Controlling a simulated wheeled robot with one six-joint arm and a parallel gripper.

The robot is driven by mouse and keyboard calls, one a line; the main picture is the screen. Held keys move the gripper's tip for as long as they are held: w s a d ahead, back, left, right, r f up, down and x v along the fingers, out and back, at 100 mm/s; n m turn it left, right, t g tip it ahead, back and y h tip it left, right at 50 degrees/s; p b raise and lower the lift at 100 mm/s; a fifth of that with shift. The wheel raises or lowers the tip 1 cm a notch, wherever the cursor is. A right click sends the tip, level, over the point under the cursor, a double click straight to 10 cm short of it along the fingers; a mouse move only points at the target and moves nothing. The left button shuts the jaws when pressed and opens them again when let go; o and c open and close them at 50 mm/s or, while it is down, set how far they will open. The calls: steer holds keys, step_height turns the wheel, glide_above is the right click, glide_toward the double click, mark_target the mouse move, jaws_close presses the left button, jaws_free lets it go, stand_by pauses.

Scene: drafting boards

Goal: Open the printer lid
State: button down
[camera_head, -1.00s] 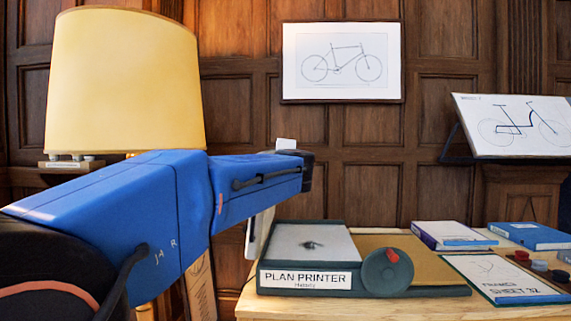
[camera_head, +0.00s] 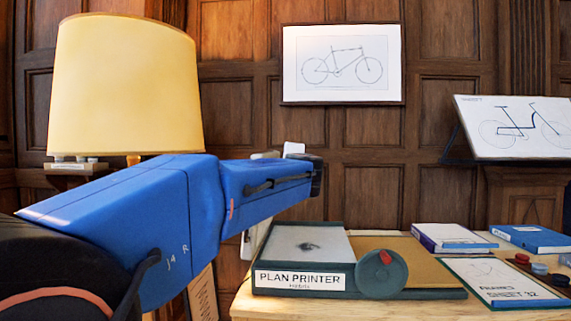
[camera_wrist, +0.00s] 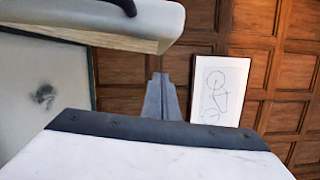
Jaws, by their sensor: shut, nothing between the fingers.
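The plan printer (camera_head: 300,278) sits on the wooden desk, with a pale bed bearing a dark mark on top. The bed also shows at the left of the wrist view (camera_wrist: 45,110). A pale panel, seemingly the raised lid (camera_head: 256,238), stands near upright at the printer's left side, partly behind my arm. In the wrist view the lid (camera_wrist: 150,22) fills the upper left, with a black handle on its outer face. My gripper (camera_wrist: 162,82) is shut and empty, just beside the lid's edge; I cannot tell if they touch. My arm hides the gripper in the head view.
A lamp with a cream shade (camera_head: 125,85) stands at the left. A clipboard (camera_head: 500,280), a box (camera_head: 452,236) and a blue book (camera_head: 540,238) lie right of the printer. A framed bicycle drawing (camera_head: 342,62) hangs on the panelled wall.

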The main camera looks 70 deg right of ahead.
steer(key=v, duration=0.9)
